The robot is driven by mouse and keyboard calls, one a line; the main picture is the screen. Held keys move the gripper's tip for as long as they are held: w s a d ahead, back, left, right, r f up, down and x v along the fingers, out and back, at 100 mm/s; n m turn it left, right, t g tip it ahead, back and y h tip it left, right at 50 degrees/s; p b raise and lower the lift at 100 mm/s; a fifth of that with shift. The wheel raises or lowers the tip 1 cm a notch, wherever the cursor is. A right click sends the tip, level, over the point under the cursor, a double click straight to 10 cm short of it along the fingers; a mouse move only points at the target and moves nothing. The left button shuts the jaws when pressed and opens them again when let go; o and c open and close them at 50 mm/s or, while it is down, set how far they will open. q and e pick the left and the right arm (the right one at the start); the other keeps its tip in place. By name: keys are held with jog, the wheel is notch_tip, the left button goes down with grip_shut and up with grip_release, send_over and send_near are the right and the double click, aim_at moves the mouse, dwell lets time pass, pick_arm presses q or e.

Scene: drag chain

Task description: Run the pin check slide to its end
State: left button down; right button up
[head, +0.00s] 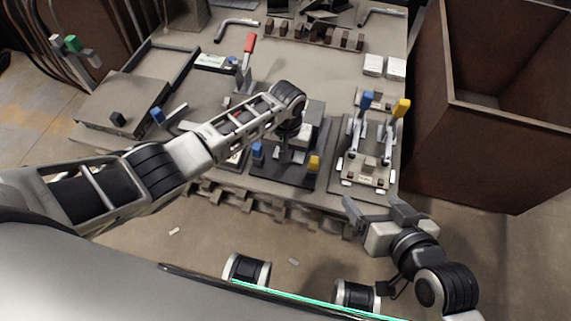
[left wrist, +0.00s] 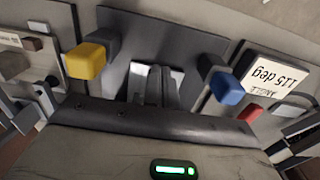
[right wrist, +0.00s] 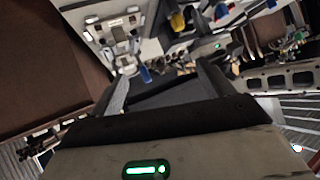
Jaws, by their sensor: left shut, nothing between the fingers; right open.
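A dark fixture plate (head: 278,171) lies at the bench's front middle, with a blue knob (head: 258,151) and a yellow knob (head: 314,163). I cannot tell for sure which part is the pin check slide. My left gripper (left wrist: 155,88) is shut and empty, pointing down over this fixture. In the left wrist view its fingers lie between the yellow knob (left wrist: 87,61) and the blue knob (left wrist: 227,88), apart from both. My arm hides part of the fixture in the head view. My right gripper (head: 372,207) is open and empty, off the bench's front edge.
A plate with two upright clamps, blue-handled (head: 361,110) and yellow-handled (head: 397,117), stands to the right. A red-handled lever (head: 247,60) stands behind my left arm. A "115 deg" label (left wrist: 272,80) shows beside the fixture. A tall brown bin (head: 480,130) bounds the right.

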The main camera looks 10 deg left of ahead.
pick_arm(q)
jog(key=shift+w+b, duration=0.55)
jog(key=shift+w, duration=0.15)
jog(key=shift+w+b, duration=0.5)
jog(key=shift+w, duration=0.15)
pick_arm(e)
jog(key=shift+a+r+t+y, duration=0.2)
jog(key=shift+r+t, duration=0.1)
jog(key=shift+r, duration=0.15)
jog(key=shift+a+r+t+y, duration=0.1)
jog(key=shift+a+r+t, duration=0.05)
jog(key=shift+r+t, duration=0.2)
pick_arm(q)
jog(key=shift+r, duration=0.1)
pick_arm(e)
jog(key=shift+f, duration=0.1)
pick_arm(q)
jog(key=shift+p, duration=0.45)
jog(key=shift+s+p, duration=0.7)
jog(key=shift+s, duration=0.05)
pick_arm(e)
notch_tip(320, 180, up, 2)
jog(key=shift+f, duration=0.1)
